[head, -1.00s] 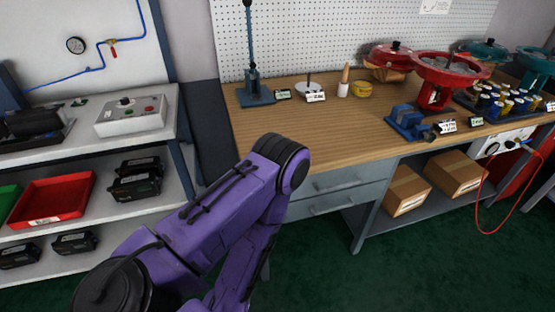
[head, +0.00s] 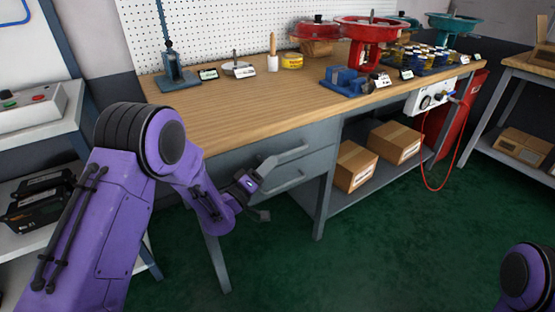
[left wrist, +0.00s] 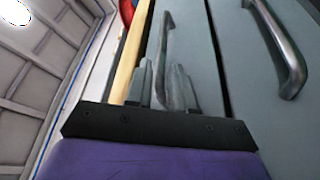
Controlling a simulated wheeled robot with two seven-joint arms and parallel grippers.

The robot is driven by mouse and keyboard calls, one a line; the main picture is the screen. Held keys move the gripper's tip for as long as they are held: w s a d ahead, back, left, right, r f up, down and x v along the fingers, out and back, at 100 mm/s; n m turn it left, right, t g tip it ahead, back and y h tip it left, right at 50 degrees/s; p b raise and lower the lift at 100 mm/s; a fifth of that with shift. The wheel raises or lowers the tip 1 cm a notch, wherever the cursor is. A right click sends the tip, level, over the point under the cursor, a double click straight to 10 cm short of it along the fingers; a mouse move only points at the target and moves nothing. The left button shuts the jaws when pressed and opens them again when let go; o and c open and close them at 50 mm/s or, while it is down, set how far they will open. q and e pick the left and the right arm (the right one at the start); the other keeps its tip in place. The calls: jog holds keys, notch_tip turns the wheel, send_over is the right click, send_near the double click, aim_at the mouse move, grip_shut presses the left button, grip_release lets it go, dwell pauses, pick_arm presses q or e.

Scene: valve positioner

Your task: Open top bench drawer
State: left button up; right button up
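The bench's top drawer (head: 232,158) is a grey front just under the wooden top, and it looks closed. Its bar handle (head: 285,154) shows in the head view and, in the left wrist view, as the handle (left wrist: 167,45) nearest the wood edge. My left gripper (head: 262,188) is at the drawer fronts, close to the handle's left end. In the left wrist view its fingers (left wrist: 161,88) are apart, with the top handle running into the gap between them. Contact is unclear. The lower drawer's handle (left wrist: 283,50) is to the right there. My right gripper is out of view.
The wooden bench top (head: 240,108) carries a blue vise (head: 345,80), a red valve actuator (head: 370,40) and small parts. Cardboard boxes (head: 355,166) stand on the shelf right of the drawers. A bench leg (head: 321,205) stands nearby. Green floor in front is clear.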

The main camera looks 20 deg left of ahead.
aim_at(278, 156)
pick_arm(q)
jog(key=x, duration=0.4)
jog(key=shift+w+d, duration=0.1)
jog(key=shift+w, duration=0.25)
grip_shut()
jog(key=shift+s, duration=0.1)
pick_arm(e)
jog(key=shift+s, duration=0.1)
